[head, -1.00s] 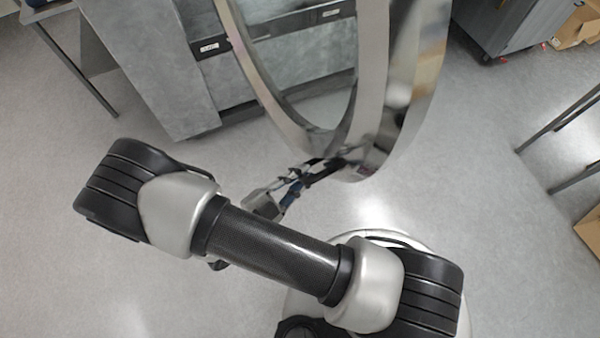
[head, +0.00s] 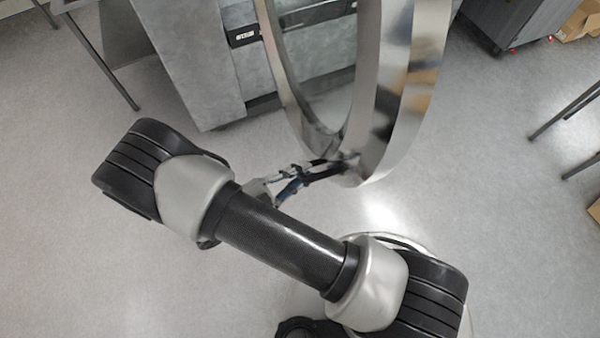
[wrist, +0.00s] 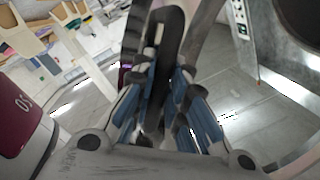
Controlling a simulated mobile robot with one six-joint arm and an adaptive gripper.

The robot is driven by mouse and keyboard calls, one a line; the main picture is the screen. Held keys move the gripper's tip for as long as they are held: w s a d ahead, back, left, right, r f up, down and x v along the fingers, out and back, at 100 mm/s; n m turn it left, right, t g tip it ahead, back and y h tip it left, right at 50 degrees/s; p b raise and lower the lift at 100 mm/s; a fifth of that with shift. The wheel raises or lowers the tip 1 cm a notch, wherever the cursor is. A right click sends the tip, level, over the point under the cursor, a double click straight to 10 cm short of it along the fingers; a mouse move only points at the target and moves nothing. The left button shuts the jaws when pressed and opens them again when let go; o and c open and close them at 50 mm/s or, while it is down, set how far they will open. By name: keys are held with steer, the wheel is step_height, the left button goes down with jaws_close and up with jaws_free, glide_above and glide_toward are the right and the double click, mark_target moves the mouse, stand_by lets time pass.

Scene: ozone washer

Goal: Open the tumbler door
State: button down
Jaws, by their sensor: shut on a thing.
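The tumbler door (head: 383,100) is a large round shiny metal ring with a glass middle, standing swung out from the grey machine in the head view. My gripper (head: 325,168) is at the door's lower rim, partly hidden behind my arm. In the wrist view my gripper (wrist: 160,95) has its blue-and-grey fingers closed around a dark handle (wrist: 172,38), which runs up between them. The exact contact at the fingertips is hard to make out. Part of a round metal rim also shows at the upper right of the wrist view.
The grey machine body (head: 185,60) stands behind the door at the upper left. A dark cabinet (head: 515,20) is at the upper right, with cardboard boxes (head: 580,22) beside it. Table legs (head: 565,115) show at the right edge. The floor around my base is clear.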

steer(key=shift+f, duration=0.1)
steer(key=c, duration=1.6)
jaws_free()
steer(key=shift+o, duration=0.2)
steer(key=v, duration=1.2)
